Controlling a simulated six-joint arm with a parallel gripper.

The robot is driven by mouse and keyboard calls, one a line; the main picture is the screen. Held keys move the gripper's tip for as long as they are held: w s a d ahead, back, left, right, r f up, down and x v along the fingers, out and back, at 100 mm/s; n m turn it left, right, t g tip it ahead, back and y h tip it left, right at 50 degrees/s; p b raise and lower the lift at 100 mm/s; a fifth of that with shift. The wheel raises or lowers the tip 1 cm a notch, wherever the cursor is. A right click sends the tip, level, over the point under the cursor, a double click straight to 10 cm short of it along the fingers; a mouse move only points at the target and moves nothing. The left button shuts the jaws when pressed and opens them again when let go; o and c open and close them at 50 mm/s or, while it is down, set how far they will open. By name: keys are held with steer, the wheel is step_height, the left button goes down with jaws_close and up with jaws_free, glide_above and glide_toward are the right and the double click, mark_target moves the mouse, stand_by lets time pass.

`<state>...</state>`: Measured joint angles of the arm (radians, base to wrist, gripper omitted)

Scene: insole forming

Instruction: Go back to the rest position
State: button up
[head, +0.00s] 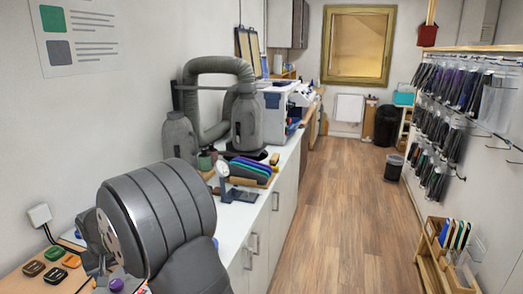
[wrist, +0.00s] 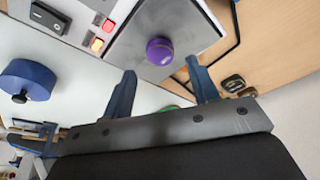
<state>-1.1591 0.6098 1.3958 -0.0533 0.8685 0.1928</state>
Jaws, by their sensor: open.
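My gripper (wrist: 163,88) shows in the wrist view with its two blue-grey fingers spread apart. Nothing is held between them. A purple knob (wrist: 160,51) on a light grey panel (wrist: 190,25) shows just beyond the fingertips, apart from them as far as I can tell. The purple knob also shows at the bottom of the head view (head: 116,285). In the head view my large dark grey arm links fill the lower left, and the gripper's fingers cannot be made out there.
Small coloured pieces (head: 53,254) lie on the wooden bench left of my arm. The white counter (head: 257,207) holds coloured insoles (head: 250,170), a dial gauge (head: 223,170) and a grey hose machine (head: 180,140). A blue round part (wrist: 28,82) shows in the wrist view. The floor (head: 325,220) is clear.

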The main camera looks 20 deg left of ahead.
mark_target(115, 283)
steer(key=x, duration=0.3)
steer(key=shift+f, duration=0.35)
steer(key=shift+w+a+r, duration=0.1)
steer(key=shift+a, duration=0.1)
steer(key=shift+r, duration=1.7)
steer(key=shift+d, duration=0.1)
steer(key=shift+f, duration=0.1)
